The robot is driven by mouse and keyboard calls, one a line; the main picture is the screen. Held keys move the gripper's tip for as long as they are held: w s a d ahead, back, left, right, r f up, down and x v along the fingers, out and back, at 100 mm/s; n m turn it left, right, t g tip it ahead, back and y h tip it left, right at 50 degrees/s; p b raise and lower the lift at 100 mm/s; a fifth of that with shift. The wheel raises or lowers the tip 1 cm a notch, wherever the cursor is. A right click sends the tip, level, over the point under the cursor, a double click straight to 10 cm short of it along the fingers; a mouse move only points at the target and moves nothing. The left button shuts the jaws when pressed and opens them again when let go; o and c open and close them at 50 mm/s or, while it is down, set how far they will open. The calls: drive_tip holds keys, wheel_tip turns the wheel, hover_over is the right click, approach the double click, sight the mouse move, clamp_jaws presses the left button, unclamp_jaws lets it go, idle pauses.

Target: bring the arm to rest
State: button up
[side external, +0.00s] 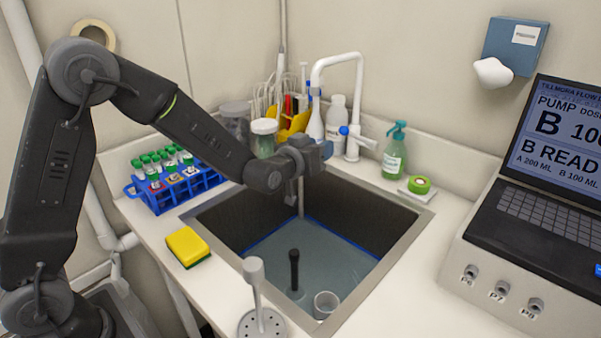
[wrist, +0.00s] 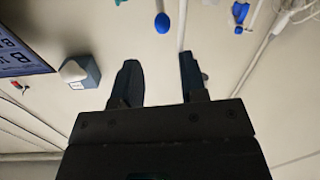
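My gripper (side external: 318,152) is held above the back left part of the sink (side external: 415,205), near the white faucet (side external: 357,100). In the wrist view its two dark fingers (wrist: 160,78) stand apart, with only the pale wall behind the gap. It holds nothing that I can see. In the side view its fingertips are small and hard to make out. My arm reaches across from the left, bent at the elbow, over the blue tube rack's side of the counter.
A blue rack (side external: 180,190) of green-capped tubes, a sponge (side external: 187,246) and lidded jars (side external: 264,138) stand left of the sink. A laptop (side external: 545,215) stands at right. The sink holds a dark rod (side external: 294,268) and a cup (side external: 326,303).

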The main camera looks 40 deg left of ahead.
drive_tip(key=s+r+m+g, duration=0.1)
drive_tip(key=s+g, duration=0.2)
drive_tip(key=s, duration=0.8)
drive_tip(key=s+r+m+g+h, duration=0.1)
drive_tip(key=s+g, duration=0.3)
drive_tip(key=s, duration=0.8)
drive_tip(key=s+r+m+g, duration=0.1)
drive_tip(key=s+g, duration=0.3)
drive_tip(key=s, duration=0.8)
drive_tip(key=shift+a+r, duration=0.3)
drive_tip(key=shift+r, duration=0.25)
drive_tip(key=m+t+h, duration=0.2)
drive_tip(key=m+t, duration=0.1)
drive_tip(key=t, duration=0.9)
approach(346, 132)
drive_tip(key=w, duration=1.1)
drive_tip(key=shift+w+a+f, duration=0.1)
drive_tip(key=shift+w+f, duration=0.2)
drive_tip(key=shift+f, duration=0.05)
drive_tip(key=shift+c, duration=0.4)
